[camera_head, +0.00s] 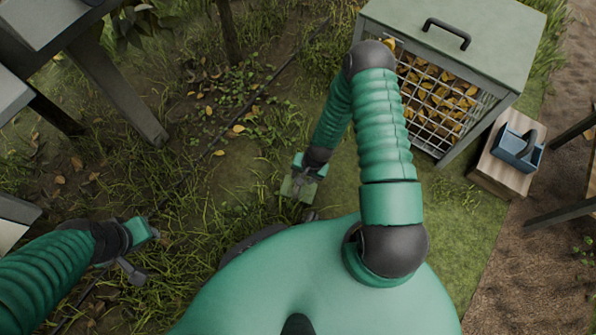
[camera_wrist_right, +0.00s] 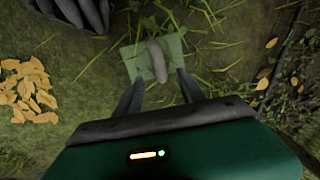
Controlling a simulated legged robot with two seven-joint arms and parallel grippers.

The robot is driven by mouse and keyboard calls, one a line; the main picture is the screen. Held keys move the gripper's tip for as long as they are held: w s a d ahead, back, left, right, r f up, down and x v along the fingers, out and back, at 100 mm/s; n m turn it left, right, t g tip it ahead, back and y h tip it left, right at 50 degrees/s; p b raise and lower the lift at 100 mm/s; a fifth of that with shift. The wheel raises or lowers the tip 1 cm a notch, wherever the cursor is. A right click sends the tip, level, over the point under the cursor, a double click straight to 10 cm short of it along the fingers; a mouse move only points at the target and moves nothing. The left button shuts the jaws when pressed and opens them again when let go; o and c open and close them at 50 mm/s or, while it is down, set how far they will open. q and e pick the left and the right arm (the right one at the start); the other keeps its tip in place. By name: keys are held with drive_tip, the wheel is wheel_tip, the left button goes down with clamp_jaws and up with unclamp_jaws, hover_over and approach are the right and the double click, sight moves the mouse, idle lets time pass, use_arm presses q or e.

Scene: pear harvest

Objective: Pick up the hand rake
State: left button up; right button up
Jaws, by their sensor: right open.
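A flat, square green plate with a grey, rounded handle-like piece on it lies on the grass in the right wrist view (camera_wrist_right: 141,68). It seems to be the hand rake, though no tines can be made out. It also shows in the head view (camera_head: 291,189), partly covered by my right gripper (camera_head: 303,181). In the right wrist view my right gripper (camera_wrist_right: 159,78) is open, its two fingers apart on either side of the grey piece. Whether they touch it I cannot tell. My left gripper (camera_head: 142,247) is low over the grass at the left, its jaws unclear.
A leaf-filled cage bin (camera_head: 480,38) stands upper right. A wooden crate (camera_head: 500,170) beside it bears a blue tote (camera_head: 518,148). A leaf pile (camera_wrist_right: 28,92) and a dark ribbed object (camera_wrist_right: 78,14) lie near the right gripper. A grey table leg (camera_head: 125,98) stands left.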

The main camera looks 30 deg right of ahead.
wheel_tip(320, 180, down, 2)
drive_tip(key=shift+w+a+f+b, duration=0.1)
drive_tip(key=shift+w+f+b, duration=0.05)
drive_tip(key=shift+b, duration=0.2)
drive_tip(key=f+b, duration=0.3)
drive_tip(key=a+f+b, duration=0.1)
drive_tip(key=f, duration=0.1)
drive_tip(key=shift+w+f+b, duration=0.1)
drive_tip(key=shift+w+b, duration=0.2)
drive_tip(key=shift+b, duration=0.1)
drive_tip(key=shift+r, duration=0.2)
use_arm(q)
drive_tip(key=s+x, duration=0.1)
drive_tip(key=x, duration=0.4)
drive_tip(key=shift+f, duration=0.55)
use_arm(e)
clamp_jaws()
use_arm(q)
drive_tip(key=shift+s, duration=0.1)
